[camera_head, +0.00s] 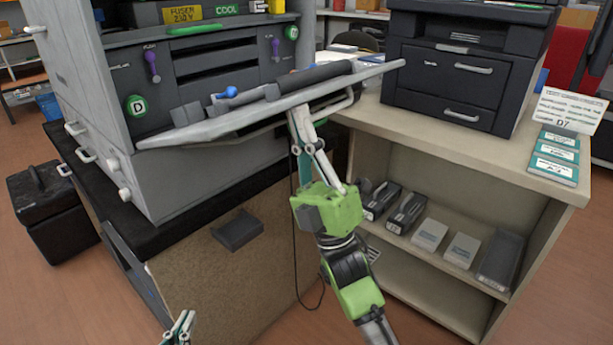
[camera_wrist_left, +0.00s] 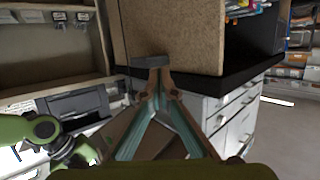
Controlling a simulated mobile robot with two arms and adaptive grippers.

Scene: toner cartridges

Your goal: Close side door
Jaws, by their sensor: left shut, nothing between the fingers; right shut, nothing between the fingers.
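The side door (camera_head: 225,122) of the large grey printer (camera_head: 150,180) hangs open, folded down to a roughly level, slightly tilted position across the front of its opening. A grey handle bar (camera_head: 338,106) shows under its right part. My right gripper (camera_head: 301,122) is shut and empty. It points up at the door's underside from below; its tips are partly hidden, and I cannot tell if they touch. My left gripper (camera_head: 181,322) is low at the bottom edge, well below the door. In the left wrist view its fingertips (camera_wrist_left: 158,76) are together and empty.
The printer stands on a black-topped cabinet (camera_head: 175,235) with a brown side panel carrying a small dark box (camera_head: 238,230). A beige shelf unit (camera_head: 470,160) at the right holds a dark printer (camera_head: 455,70) and boxes. Inside the opening are a green knob (camera_head: 137,105) and purple levers (camera_head: 152,65).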

